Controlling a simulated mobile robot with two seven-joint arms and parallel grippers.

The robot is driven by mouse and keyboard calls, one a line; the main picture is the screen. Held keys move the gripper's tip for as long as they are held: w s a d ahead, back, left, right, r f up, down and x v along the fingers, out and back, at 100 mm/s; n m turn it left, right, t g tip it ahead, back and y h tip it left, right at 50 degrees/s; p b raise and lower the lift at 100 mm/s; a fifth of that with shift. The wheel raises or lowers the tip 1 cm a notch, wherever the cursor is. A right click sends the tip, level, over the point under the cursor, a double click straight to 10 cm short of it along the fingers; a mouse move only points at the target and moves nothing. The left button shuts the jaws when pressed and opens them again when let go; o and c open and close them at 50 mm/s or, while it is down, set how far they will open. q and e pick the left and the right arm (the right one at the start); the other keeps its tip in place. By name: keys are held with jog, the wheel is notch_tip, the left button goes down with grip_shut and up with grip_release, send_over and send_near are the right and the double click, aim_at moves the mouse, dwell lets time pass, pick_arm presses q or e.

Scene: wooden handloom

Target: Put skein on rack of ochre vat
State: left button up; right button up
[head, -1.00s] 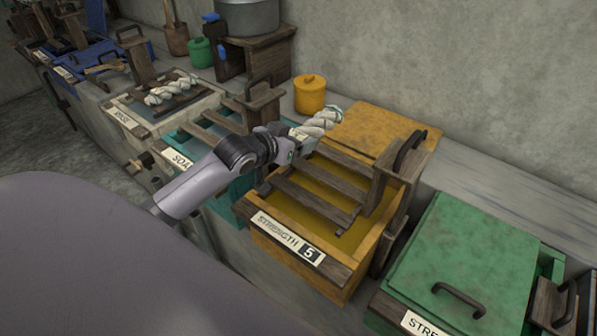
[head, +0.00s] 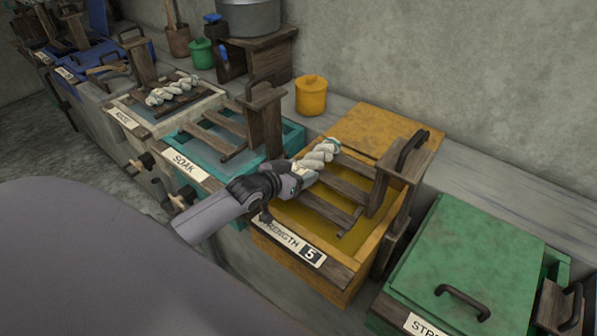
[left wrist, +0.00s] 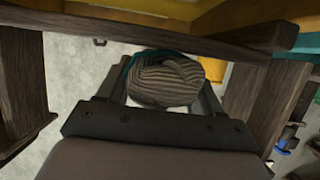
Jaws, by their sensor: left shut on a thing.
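A white twisted skein (head: 316,159) is held in my left gripper (head: 300,174) over the left part of the ochre vat (head: 299,276). The skein also fills the space between the fingers in the left wrist view (left wrist: 166,80). The ochre vat has a wooden slatted rack (head: 325,200) above yellow liquid and an upright board with a dark handle at its right. The skein is near the rack's upper left end; I cannot tell whether it touches the slats. My arm hides part of the "Strength 5" label. My right gripper is not in view.
A teal soak vat (head: 291,133) with its own rack stands to the left. Beyond it another skein (head: 173,89) lies on the rinse vat's rack. A green lidded vat (head: 470,250) is at the right. An ochre jar (head: 311,97) stands behind.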

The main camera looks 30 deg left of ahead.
pick_arm(q)
jog(key=o, duration=1.2)
jog(key=shift+c, duration=0.2)
jog(key=d+p+v, duration=0.1)
jog(key=v, duration=1.1)
jog(key=shift+a+p, duration=0.3)
jog(key=shift+a, duration=0.15)
